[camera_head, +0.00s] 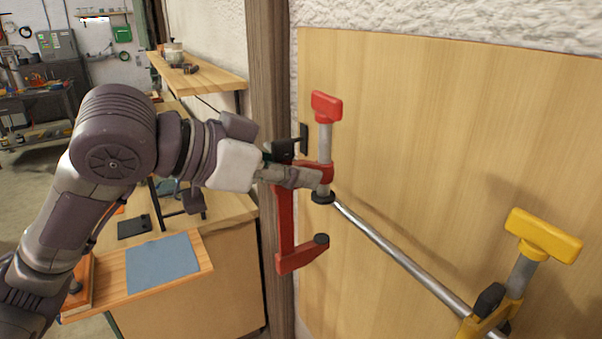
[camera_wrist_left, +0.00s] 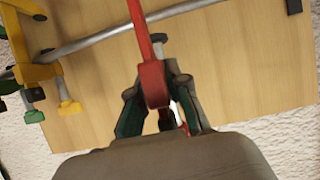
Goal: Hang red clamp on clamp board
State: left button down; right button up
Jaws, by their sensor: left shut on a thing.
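The red clamp (camera_head: 286,225) is upright at the left end of the wooden clamp board (camera_head: 420,110), with its red handle on top. My left gripper (camera_head: 318,178) is shut on the clamp's upper part. A metal rail (camera_head: 400,258) runs across the board, and its left end is at the clamp's upper jaw. I cannot tell whether the clamp rests on the rail. In the left wrist view the red clamp (camera_wrist_left: 153,80) is between the two fingers of the left gripper (camera_wrist_left: 160,92). My right gripper is not in view.
A yellow clamp (camera_head: 522,262) hangs on the rail at the right. A wooden post (camera_head: 270,90) stands left of the board. A shelf (camera_head: 200,78) and a workbench with a blue cloth (camera_head: 162,264) are at the left. The rail between the clamps is clear.

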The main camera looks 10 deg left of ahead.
aim_at(333, 192)
pick_arm(q)
jog(key=shift+w+d, duration=0.25)
jog(key=shift+d, duration=0.1)
jog(key=w+d, duration=0.1)
jog(key=d, duration=0.1)
jog(key=w+d, duration=0.2)
jog(key=w+d+b, duration=0.1)
jog(key=d, duration=0.1)
jog(key=shift+w+d, duration=0.1)
jog(key=shift+w, duration=0.15)
notch_tip(333, 192, down, 2)
jog(key=shift+b, duration=0.55)
jog(key=shift+f+b, duration=1)
jog(key=shift+f, duration=0.95)
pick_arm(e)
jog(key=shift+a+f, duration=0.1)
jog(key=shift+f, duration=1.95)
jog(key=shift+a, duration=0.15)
